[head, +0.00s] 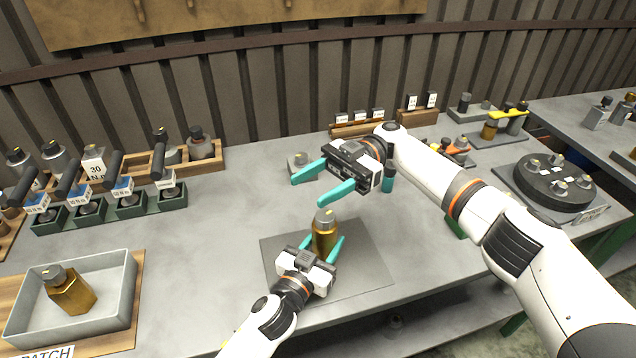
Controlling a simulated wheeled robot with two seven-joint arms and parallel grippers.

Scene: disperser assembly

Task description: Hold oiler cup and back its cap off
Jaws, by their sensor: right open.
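The lower part of the cup is hidden behind that gripper. My right gripper (315,186) is open and empty, above and behind the cap. Its teal fingers point left and are well apart, touching nothing.
A pale tray (122,306) at the front left holds another brass cup (70,292). Green stands with black-handled tools (130,205) line the left. A small grey part (298,161) sits behind my right gripper. The grey mat (370,268) is otherwise bare. A dark round fixture (545,190) stands right.

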